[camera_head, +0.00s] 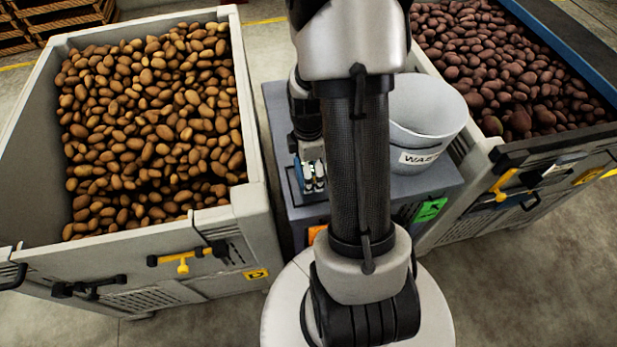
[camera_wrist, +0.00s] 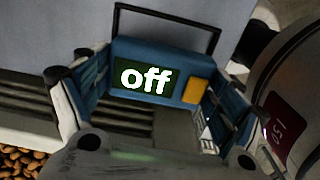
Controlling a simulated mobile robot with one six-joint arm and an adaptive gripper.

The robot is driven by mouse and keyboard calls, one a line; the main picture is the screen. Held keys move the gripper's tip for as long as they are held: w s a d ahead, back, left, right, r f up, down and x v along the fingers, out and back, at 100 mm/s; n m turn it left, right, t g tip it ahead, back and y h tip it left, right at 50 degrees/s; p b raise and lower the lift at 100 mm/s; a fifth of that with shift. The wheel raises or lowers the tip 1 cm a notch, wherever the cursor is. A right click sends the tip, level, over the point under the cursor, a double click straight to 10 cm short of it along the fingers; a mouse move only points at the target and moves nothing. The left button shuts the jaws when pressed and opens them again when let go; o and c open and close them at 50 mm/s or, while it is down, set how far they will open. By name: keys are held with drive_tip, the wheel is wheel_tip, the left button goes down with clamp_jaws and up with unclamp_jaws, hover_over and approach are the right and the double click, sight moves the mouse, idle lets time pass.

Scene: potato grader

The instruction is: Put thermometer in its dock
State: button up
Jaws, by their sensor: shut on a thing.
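The thermometer is a blue box (camera_wrist: 120,51) with a dark screen reading "off" and an orange-yellow button, seen in the wrist view. My gripper (camera_wrist: 160,88) is shut on it, with a blue-padded finger at each side. In the head view my gripper (camera_head: 313,177) points down over the grey cabinet (camera_head: 440,180), left of my arm link, which hides part of it. A thin black frame (camera_wrist: 165,8) rises behind the thermometer in the wrist view; I cannot tell what it belongs to. I cannot make out the dock clearly.
A white bucket (camera_head: 425,110) labelled "WAS…" stands on the cabinet, right of my arm. A crate of light potatoes (camera_head: 250,130) is at left and one of dark potatoes (camera_head: 480,165) at right. A round container with a red label (camera_wrist: 285,120) is close to my right finger.

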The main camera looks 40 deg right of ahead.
drive_tip(key=shift+f+b, duration=0.6)
drive_tip(key=shift+f, duration=1.2)
drive_tip(key=shift+f, duration=0.15)
drive_tip(key=o, duration=1)
drive_tip(key=shift+c, duration=0.2)
